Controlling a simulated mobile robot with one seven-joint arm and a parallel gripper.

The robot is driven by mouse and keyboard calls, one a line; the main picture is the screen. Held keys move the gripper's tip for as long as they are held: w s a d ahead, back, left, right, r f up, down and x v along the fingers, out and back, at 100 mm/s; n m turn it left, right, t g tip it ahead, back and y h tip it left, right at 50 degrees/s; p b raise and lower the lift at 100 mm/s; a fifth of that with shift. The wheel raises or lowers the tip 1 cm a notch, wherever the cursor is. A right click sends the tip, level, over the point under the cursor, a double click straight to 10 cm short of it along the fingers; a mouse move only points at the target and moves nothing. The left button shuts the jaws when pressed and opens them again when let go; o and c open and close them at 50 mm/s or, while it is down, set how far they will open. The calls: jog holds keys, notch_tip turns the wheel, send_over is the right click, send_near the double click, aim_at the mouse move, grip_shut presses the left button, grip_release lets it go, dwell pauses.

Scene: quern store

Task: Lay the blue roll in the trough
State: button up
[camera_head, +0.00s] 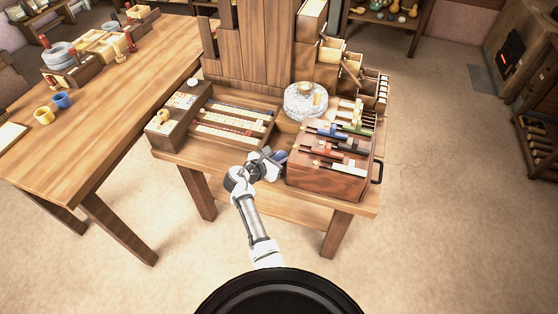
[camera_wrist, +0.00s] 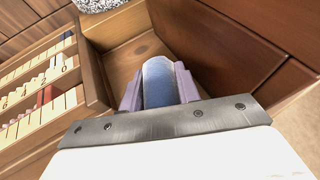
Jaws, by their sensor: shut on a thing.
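My gripper (camera_head: 272,158) is shut on the blue roll (camera_wrist: 160,82), which also shows as a small blue patch in the head view (camera_head: 281,156). In the wrist view the roll lies between the two purple-grey fingers (camera_wrist: 158,88), its rounded pale end pointing away from me. The gripper is at the front of the small desk, between a tray of strips and a reddish box. Beyond the roll is a bare wooden recess (camera_wrist: 124,58) with walls around it. I cannot tell whether this is the trough, or whether the roll touches its floor.
The open tray of strips (camera_head: 234,124) is left of my gripper. The reddish box (camera_head: 322,181), with several coloured pieces on top, stands close on the right. A round speckled white thing (camera_head: 305,100) is behind. A long table (camera_head: 120,110) stands at the left.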

jog(key=shift+f, duration=0.8)
jog(key=shift+f, duration=0.35)
jog(key=o, duration=0.7)
jog(key=shift+o, duration=0.2)
jog(key=shift+s+f, duration=0.1)
jog(key=shift+r, duration=0.2)
jog(key=v, duration=1.2)
jog(key=shift+r+b, duration=0.25)
jog(key=shift+b, duration=0.15)
